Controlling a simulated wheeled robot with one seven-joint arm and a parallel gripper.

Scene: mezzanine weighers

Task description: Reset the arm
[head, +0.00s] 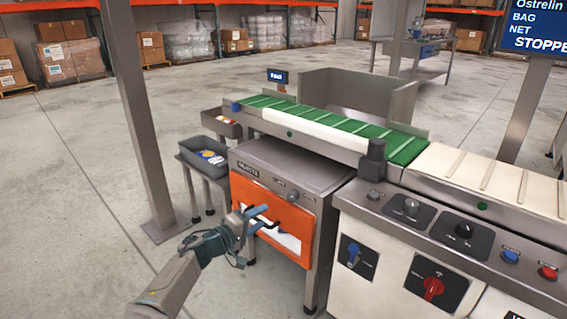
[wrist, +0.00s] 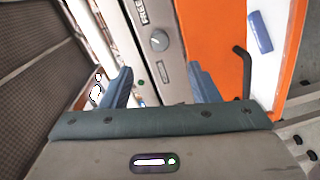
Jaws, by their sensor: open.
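My gripper (head: 251,219) is open in the head view, at the end of my arm, in front of the orange-fronted cabinet (head: 246,195). In the wrist view my gripper (wrist: 163,88) shows two blue fingers spread apart with nothing between them. Behind the fingers are a grey panel with a round knob (wrist: 159,41), the orange front (wrist: 205,30) and a black handle (wrist: 243,75). The gripper appears apart from the cabinet, though the exact distance cannot be told.
A conveyor with green slats (head: 345,124) runs above the cabinet. A control panel with a red switch (head: 433,288) stands at right. A small stand with a grey tray (head: 203,165) is left of the cabinet. A steel post (head: 140,110) rises at left; floor (head: 70,230) left of my arm is clear.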

